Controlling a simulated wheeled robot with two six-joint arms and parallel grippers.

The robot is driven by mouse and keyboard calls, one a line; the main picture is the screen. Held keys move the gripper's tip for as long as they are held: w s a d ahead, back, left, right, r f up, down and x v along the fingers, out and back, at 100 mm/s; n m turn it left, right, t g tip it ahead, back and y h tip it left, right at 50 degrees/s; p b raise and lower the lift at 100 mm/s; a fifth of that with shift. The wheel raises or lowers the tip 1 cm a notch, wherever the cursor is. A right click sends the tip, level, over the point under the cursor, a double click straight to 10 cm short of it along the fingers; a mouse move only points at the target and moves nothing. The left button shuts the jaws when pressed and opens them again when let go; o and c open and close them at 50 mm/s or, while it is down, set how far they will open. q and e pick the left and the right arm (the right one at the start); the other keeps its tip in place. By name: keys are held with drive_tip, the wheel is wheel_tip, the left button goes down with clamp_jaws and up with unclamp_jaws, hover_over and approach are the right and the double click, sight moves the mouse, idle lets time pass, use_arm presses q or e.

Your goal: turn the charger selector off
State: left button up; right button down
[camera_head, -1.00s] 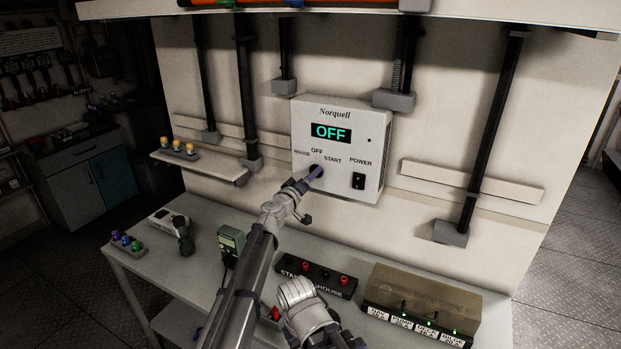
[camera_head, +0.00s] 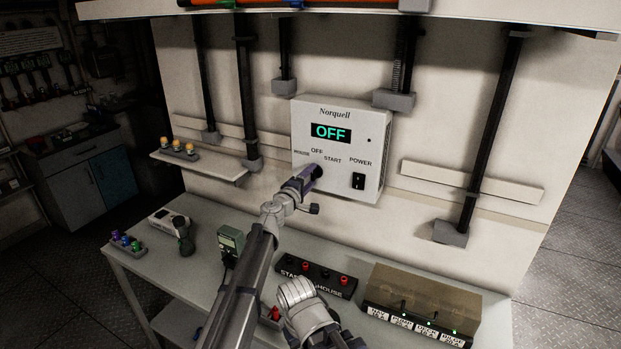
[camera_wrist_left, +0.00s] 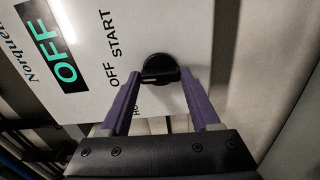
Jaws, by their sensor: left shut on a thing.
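The charger is a white box marked Norquell (camera_head: 341,150) on the wall panel, with a display (camera_head: 331,132) that reads OFF in green. Its black selector knob (camera_wrist_left: 160,67) sits low on the left of the face, among the labels HOUSE, OFF and START. My left gripper (camera_wrist_left: 161,82) is shut on the knob, with one purple finger on each side of it. In the head view the left gripper (camera_head: 312,174) reaches up to the box from below and mostly covers the knob.
A black POWER switch (camera_head: 358,181) is right of the knob. Below are a bench (camera_head: 195,262), a black terminal block marked START and HOUSE (camera_head: 318,278), a row of lit modules (camera_head: 420,305) and a small meter (camera_head: 231,241). A shelf (camera_head: 200,166) juts out at left.

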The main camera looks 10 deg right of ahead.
use_arm(q)
drive_tip(key=shift+n, duration=0.3)
drive_tip(key=o, duration=1.4)
drive_tip(key=shift+c, duration=0.2)
drive_tip(key=v, duration=0.8)
